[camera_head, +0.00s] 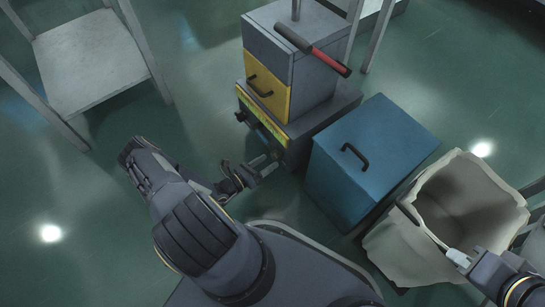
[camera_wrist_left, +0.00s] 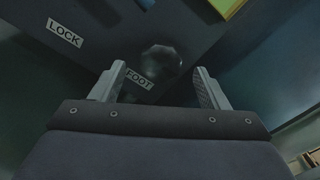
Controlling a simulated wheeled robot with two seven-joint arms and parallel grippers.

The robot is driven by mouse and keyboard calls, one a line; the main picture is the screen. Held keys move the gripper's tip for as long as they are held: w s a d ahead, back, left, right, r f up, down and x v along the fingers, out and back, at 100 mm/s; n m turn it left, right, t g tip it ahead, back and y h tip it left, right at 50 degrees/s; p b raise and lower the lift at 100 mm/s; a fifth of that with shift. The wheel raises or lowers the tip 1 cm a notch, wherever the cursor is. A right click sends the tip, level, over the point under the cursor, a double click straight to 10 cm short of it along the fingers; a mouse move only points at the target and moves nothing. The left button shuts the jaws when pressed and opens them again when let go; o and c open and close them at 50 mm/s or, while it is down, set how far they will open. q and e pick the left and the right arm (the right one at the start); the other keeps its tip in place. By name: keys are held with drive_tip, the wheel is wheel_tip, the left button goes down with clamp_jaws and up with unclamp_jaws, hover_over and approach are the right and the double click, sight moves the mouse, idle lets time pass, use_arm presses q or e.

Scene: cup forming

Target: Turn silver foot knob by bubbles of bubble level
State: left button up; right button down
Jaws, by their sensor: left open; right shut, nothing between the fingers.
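A round, dark silver-grey knob (camera_wrist_left: 162,58) shows in the left wrist view, above a white FOOT label (camera_wrist_left: 139,80) on a dark panel. My left gripper (camera_wrist_left: 160,76) is open; its two fingers lie to either side of the knob in the picture, and I cannot tell whether they reach around it. In the head view my left gripper (camera_head: 264,164) is low at the front of the grey machine (camera_head: 325,118), where I cannot make out the knob. No bubbles of a level can be made out. My right gripper (camera_head: 458,258) is shut and empty by the lined bin.
A LOCK label (camera_wrist_left: 64,33) is left of the knob. A blue box (camera_head: 372,150) stands close right, then a bin with a pale liner (camera_head: 400,245).

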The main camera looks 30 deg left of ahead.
use_arm(q)
drive_tip(key=v, duration=0.3)
drive_tip(key=shift+s+a+p, duration=0.1)
drive_tip(key=shift+s+p, duration=0.25)
drive_tip(key=w+d+r+m+g+h+p, duration=0.1)
drive_tip(key=d+r+m+g+h, duration=0.2)
drive_tip(key=r+m+g, duration=0.7)
drive_tip(key=d+r+m+g+h, duration=0.3)
drive_tip(key=r+m, duration=0.8)
drive_tip(key=r, duration=0.8)
drive_tip(key=s+d+r+m+t+y+p, duration=0.15)
drive_tip(key=s+d+r+m+y, duration=0.25)
drive_tip(key=s+r+m+y, duration=0.85)
drive_tip(key=s+r+m+h+p, duration=0.1)
drive_tip(key=r+p, duration=1.7)
drive_tip(key=r, duration=0.2)
drive_tip(key=s+r+m+h+p, duration=0.2)
drive_tip(key=r+p, duration=1.7)
drive_tip(key=r, duration=0.2)
drive_tip(key=shift+s+r, duration=0.3)
